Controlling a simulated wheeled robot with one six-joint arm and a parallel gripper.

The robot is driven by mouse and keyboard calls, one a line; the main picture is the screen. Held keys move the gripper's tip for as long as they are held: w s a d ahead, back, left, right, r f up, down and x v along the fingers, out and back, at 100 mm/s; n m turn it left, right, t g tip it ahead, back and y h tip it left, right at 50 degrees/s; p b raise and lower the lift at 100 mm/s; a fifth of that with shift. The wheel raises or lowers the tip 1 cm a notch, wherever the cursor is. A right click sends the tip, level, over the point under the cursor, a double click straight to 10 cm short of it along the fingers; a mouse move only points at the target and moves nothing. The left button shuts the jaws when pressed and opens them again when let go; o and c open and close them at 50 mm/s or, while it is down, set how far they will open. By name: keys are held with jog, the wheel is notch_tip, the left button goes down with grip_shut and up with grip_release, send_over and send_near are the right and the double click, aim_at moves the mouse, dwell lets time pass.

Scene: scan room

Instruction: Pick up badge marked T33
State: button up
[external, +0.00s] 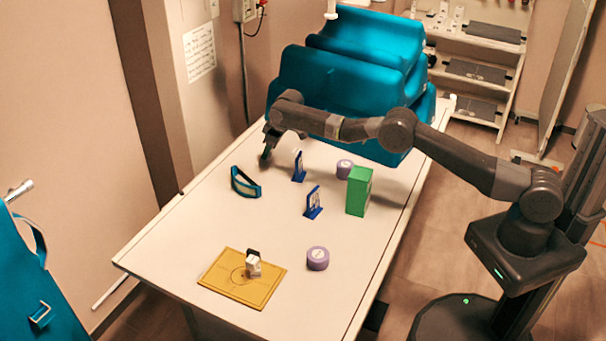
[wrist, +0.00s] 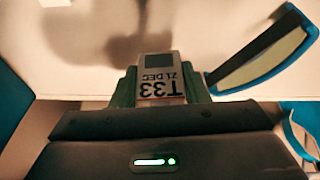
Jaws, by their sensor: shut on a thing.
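The badge marked T33 (wrist: 161,92) is a small white card with a grey square, "21 DEC" and a red strip; its print is upside down in the wrist view. My gripper (wrist: 160,90) is shut on it, with a green finger on each side. In the external view my gripper (external: 266,153) is low over the far left part of the table (external: 200,225). The badge cannot be made out there. Whether it touches the table is unclear.
A blue band (external: 245,183) lies close to my gripper. Two blue stands with cards (external: 299,167) (external: 313,203), a green box (external: 358,191), purple rolls (external: 344,168) (external: 318,258) and a yellow board (external: 225,275) with a small white item (external: 253,266) are on the table. Blue cushions (external: 340,80) stand behind.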

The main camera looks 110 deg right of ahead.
notch_tip(320, 180, up, 5)
jog(key=shift+f+p, duration=0.1)
jog(key=shift+p, duration=1.15)
jog(key=shift+a+r, duration=0.1)
jog(key=shift+r, duration=0.35)
